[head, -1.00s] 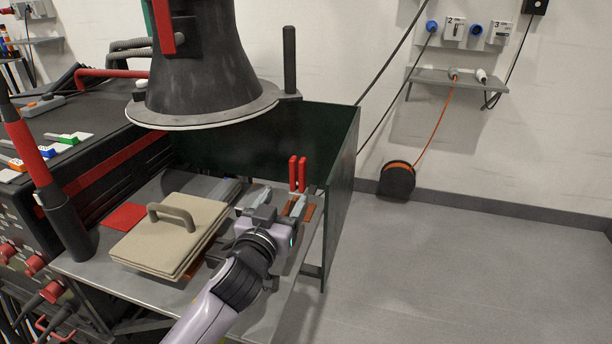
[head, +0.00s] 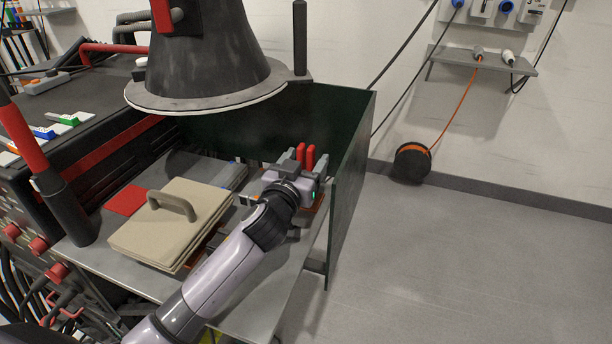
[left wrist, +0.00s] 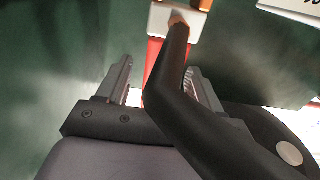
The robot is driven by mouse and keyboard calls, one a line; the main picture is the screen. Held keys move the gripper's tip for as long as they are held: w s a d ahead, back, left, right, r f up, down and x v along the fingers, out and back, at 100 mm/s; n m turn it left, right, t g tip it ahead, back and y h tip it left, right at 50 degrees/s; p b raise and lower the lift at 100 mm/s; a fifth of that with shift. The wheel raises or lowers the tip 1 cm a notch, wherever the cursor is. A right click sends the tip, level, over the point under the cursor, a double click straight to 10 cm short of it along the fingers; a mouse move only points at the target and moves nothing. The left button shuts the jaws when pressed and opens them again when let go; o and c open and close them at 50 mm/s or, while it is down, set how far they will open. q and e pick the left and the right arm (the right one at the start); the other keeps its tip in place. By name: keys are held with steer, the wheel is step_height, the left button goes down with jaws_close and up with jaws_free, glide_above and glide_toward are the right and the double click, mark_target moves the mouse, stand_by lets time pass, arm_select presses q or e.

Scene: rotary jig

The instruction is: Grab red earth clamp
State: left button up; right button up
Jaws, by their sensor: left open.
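The red earth clamp shows in the head view as two upright red handles (head: 310,157) at the table's right back corner, by the green screen. Its lower part is hidden behind my left gripper (head: 302,170). That gripper is open, with its fingers reaching toward the handles from the near side. In the left wrist view, a red strip (left wrist: 153,55) shows between the two spread fingers (left wrist: 160,80), partly covered by a dark bent bar. I cannot tell whether the fingers touch the clamp. My right gripper is not in view.
A dark green screen (head: 352,165) closes the back and right of the metal table (head: 130,270). A beige padded stack with a handle (head: 165,235) lies left of my arm. A dark extraction hood (head: 205,60) hangs above.

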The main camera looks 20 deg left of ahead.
arm_select(q)
steer(key=shift+w, duration=1.2)
jaws_close()
steer(key=shift+r, duration=0.55)
step_height(320, 180, up, 19)
steer(key=p, duration=0.1)
steer(key=shift+p, duration=0.35)
